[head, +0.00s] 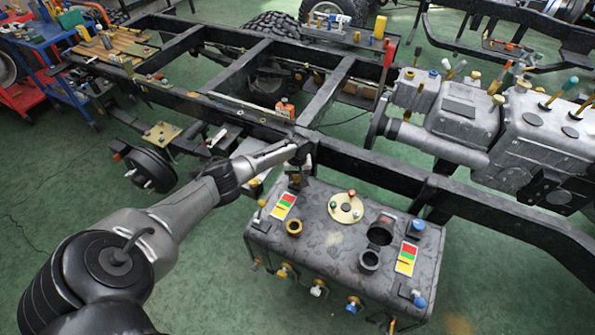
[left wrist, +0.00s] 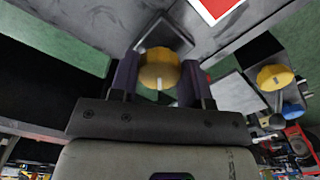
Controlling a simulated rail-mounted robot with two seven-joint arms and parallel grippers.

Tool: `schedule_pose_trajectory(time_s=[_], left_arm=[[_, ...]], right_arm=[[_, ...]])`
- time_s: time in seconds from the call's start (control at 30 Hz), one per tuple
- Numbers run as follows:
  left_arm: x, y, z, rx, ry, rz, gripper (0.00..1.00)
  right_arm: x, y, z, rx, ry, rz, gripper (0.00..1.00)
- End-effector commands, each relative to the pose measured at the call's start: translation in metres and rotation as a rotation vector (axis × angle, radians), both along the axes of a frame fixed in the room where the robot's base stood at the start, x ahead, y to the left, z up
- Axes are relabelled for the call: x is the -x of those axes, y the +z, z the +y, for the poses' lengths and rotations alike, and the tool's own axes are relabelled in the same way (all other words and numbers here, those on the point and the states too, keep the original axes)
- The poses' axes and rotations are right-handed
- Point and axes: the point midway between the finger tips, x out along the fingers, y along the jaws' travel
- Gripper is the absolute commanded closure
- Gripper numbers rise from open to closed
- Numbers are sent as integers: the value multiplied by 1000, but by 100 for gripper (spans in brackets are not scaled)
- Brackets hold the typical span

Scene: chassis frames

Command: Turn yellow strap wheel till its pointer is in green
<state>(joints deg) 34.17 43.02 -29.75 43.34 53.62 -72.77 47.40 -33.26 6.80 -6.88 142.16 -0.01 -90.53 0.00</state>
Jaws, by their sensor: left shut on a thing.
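In the left wrist view, a yellow strap wheel (left wrist: 155,62) sits between the two fingers of my left gripper (left wrist: 156,80), with a pale pointer mark on its near face. The gripper is shut on this wheel. In the head view, my left gripper (head: 297,178) reaches down at the back left edge of the dark grey tank (head: 325,240), and it hides the wheel there. A red, yellow and green label (head: 284,206) lies on the tank top just in front. A label's red patch (left wrist: 214,8) is cut off at the wrist view's top. I cannot tell which colour the pointer is in.
A second yellow wheel (left wrist: 275,77) shows to the right in the wrist view. The tank top also carries a round cream plate (head: 346,208), open necks and another colour label (head: 406,258). The black chassis frame (head: 360,165) runs close behind the gripper. Green floor is clear at front left.

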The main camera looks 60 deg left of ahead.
Motion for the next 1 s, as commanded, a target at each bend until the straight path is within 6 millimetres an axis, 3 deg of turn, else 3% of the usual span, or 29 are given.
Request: schedule_pose_trajectory(time_s=[0.5,1.0], left_arm=[[0,1,0,2,-280,-1,80],[0,0,1,1,-342,-1,80]], right_arm=[[0,10,-2,6,4,1,57],[0,12,1,-4,-2,2,57]])
